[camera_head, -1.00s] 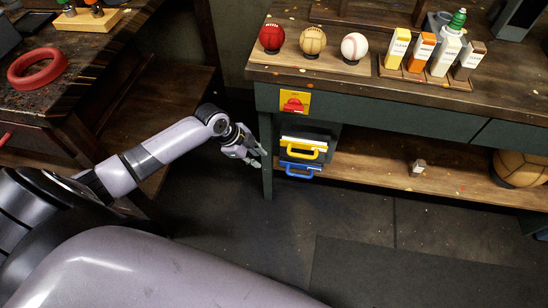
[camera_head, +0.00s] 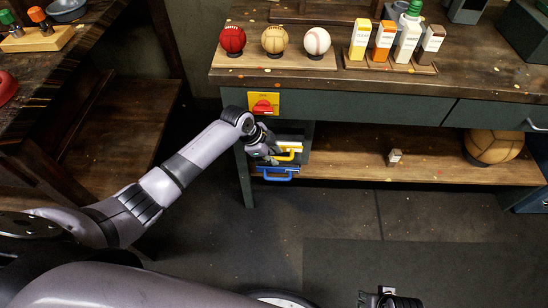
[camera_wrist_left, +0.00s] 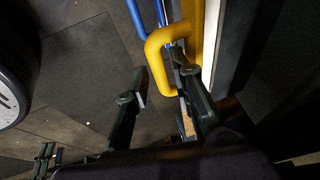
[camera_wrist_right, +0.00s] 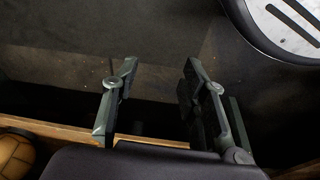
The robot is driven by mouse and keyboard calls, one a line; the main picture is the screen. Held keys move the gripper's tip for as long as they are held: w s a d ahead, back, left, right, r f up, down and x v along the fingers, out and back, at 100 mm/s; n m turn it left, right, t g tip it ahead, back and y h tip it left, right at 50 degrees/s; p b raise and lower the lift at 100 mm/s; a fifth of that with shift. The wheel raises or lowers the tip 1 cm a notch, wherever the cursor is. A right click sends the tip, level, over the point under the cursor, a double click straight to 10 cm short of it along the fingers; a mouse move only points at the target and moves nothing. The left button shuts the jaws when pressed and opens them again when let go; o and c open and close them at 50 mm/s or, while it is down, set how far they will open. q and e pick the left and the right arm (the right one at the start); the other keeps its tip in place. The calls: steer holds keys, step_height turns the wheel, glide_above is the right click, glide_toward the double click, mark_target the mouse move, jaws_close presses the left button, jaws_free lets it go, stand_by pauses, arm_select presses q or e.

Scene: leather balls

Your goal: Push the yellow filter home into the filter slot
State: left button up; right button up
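The yellow filter's handle (camera_head: 290,154) sticks out of the dark filter slot housing (camera_head: 308,137) under the workbench, just above a blue handle (camera_head: 278,175). How deep the filter sits is hard to tell. My left gripper (camera_head: 268,153) is at the left end of the yellow handle and partly hides it. In the left wrist view, the yellow handle (camera_wrist_left: 158,62) shows ahead of my open left gripper (camera_wrist_left: 165,88), its bend close to the right finger; contact cannot be told. My right gripper (camera_wrist_right: 160,85) is open and empty, low at the bottom of the head view (camera_head: 390,298).
A red knob on a yellow plate (camera_head: 263,104) sits above the slot. Balls on a stand (camera_head: 274,65) and bottles and cartons (camera_head: 395,66) stand on the workbench (camera_head: 480,80). The lower shelf (camera_head: 350,165) holds a brown ball (camera_head: 494,145). The floor in front is clear.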

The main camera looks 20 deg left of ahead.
arm_select(q)
steer(key=shift+w+d+f, duration=0.1)
steer(key=shift+d+f, duration=0.15)
steer(key=shift+f, duration=0.25)
steer(key=shift+c, duration=0.3)
jaws_close()
